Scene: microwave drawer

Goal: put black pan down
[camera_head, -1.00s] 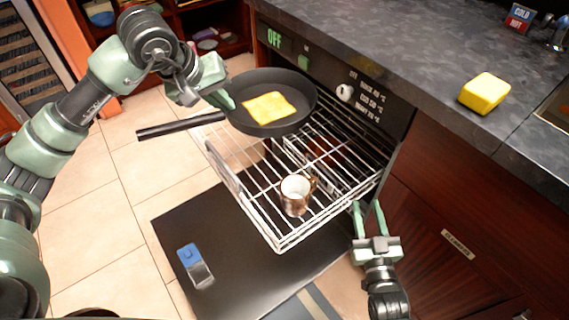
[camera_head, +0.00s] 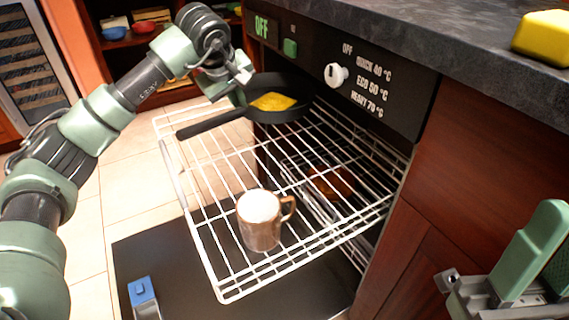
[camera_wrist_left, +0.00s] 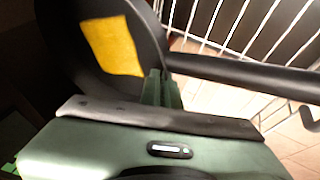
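The black pan (camera_head: 292,108) is at the back left of the pulled-out wire rack (camera_head: 222,262), with its handle pointing left over the rack. A flat yellow piece (camera_head: 272,101) lies in it. My left gripper (camera_head: 240,95) is at the pan's left rim. In the left wrist view, its fingers (camera_wrist_left: 160,88) meet at the rim of the pan (camera_wrist_left: 75,60), beside the handle, and look shut on it. I cannot tell whether the pan touches the rack. My right gripper (camera_head: 530,255) is at the lower right, apart from the rack; its fingers are spread and nothing shows between them.
A brown mug (camera_head: 260,225) with a white inside stands on the front of the rack. The black open door (camera_head: 190,270) lies below, with a blue-topped item (camera_head: 143,292) on it. A yellow sponge (camera_head: 545,36) sits on the counter (camera_head: 440,30) at right.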

